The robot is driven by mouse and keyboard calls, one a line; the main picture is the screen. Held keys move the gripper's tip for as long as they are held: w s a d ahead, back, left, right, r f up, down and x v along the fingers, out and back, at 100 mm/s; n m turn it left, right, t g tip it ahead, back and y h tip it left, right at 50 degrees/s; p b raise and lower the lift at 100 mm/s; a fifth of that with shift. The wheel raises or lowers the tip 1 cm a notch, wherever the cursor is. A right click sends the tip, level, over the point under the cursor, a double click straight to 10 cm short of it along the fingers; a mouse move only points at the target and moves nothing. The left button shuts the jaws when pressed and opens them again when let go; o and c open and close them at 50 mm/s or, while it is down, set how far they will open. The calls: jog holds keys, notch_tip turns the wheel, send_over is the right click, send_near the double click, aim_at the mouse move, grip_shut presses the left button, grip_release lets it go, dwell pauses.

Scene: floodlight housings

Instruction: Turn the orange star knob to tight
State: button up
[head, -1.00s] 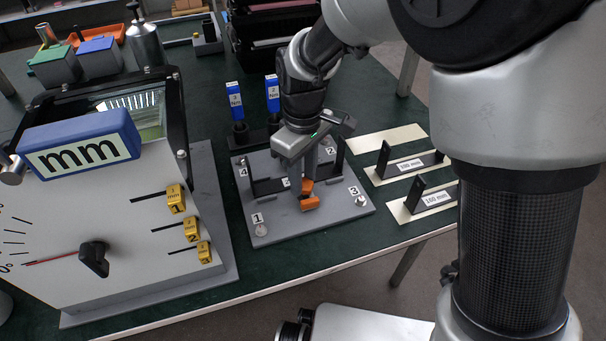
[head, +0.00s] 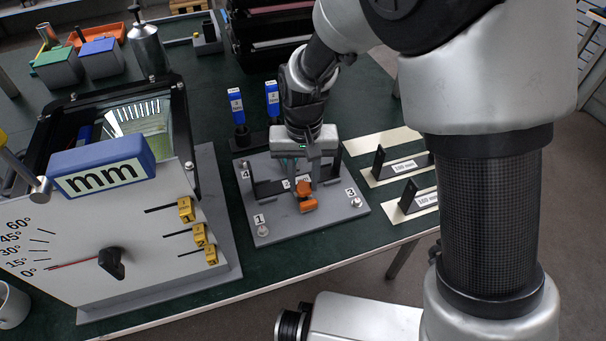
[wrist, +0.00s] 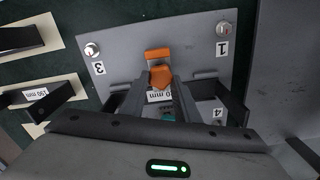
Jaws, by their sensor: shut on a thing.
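The orange star knob (head: 304,187) is on the grey fixture plate (head: 290,230), with a second orange block (head: 309,205) just in front of it. My gripper (head: 303,182) points down over the plate and is shut on the knob. In the wrist view the knob (wrist: 161,76) shows between my fingertips (wrist: 161,84), and the orange block (wrist: 158,53) shows beyond it. My fingers cover part of the knob, so its star shape and any tightness mark cannot be made out.
Black uprights and numbered screws stand around the knob on the plate. Blue-handled tools (head: 237,105) stand behind it. A panel with a dial and "mm" block (head: 102,168) is at left. Pale plates with black blocks (head: 404,166) lie at right.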

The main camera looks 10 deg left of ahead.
aim_at(305, 184)
jog(key=shift+m+p, duration=0.8)
jog(key=shift+m, duration=1.3)
jog(key=shift+d, duration=0.1)
jog(key=o, duration=1)
jog(key=shift+o, duration=0.2)
notch_tip(305, 184, up, 18)
jog(key=p, duration=0.3)
jog(key=shift+f, duration=0.25)
jog(key=shift+w+d, duration=0.1)
